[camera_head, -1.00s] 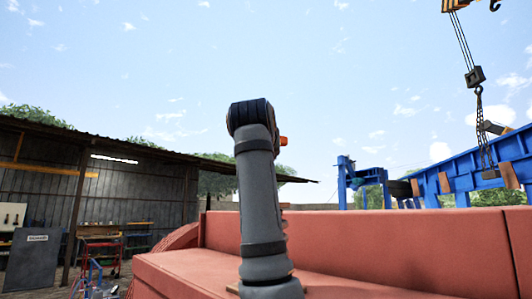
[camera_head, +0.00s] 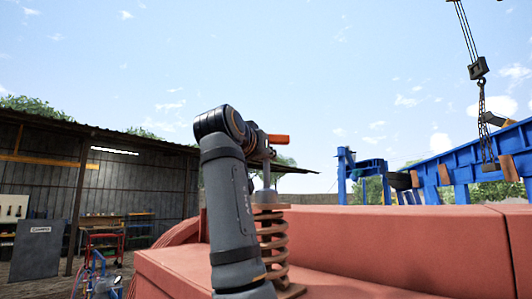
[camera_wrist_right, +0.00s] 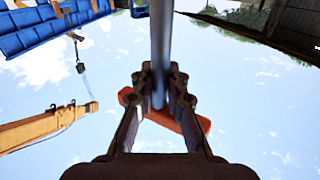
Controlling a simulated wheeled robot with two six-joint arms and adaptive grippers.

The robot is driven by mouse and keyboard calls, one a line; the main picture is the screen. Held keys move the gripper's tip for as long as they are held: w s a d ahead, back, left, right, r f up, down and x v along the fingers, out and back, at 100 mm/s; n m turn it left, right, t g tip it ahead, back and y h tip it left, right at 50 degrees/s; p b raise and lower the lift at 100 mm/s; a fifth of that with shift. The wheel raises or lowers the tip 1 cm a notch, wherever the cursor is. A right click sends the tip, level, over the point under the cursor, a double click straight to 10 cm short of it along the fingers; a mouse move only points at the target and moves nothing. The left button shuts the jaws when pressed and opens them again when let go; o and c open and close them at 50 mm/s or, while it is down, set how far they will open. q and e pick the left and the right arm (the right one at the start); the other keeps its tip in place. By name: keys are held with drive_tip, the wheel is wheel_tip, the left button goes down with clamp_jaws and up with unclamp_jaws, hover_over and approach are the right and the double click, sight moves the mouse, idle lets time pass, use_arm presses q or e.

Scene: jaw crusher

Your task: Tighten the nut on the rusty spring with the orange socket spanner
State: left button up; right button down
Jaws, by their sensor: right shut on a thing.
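The rusty spring (camera_head: 272,240) stands upright on the red machine body, partly hidden behind my right arm. A thin grey shaft (camera_head: 266,180) rises from its top plate toward my right gripper (camera_head: 260,148). The orange handle of the socket spanner (camera_head: 279,139) sticks out to the right of the gripper. In the right wrist view the jaws (camera_wrist_right: 160,85) are shut around the spanner, with its orange handle (camera_wrist_right: 191,130) crosswise and its grey shaft (camera_wrist_right: 160,45) running away from me. I cannot make out the nut or tell whether the socket sits on it. My left gripper is out of view.
The red machine body (camera_head: 400,240) fills the lower right. A blue steel frame (camera_head: 460,165) and a hanging crane hook block (camera_head: 478,68) are at the right. A shed (camera_head: 60,170) stands at the back left.

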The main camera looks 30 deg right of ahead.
drive_tip(key=shift+m+g+h, duration=0.3)
idle(0.7)
drive_tip(key=c, duration=1.3)
unclamp_jaws()
drive_tip(key=v, duration=0.7)
drive_tip(key=shift+s+a, duration=0.1)
drive_tip(key=shift+s, duration=0.25)
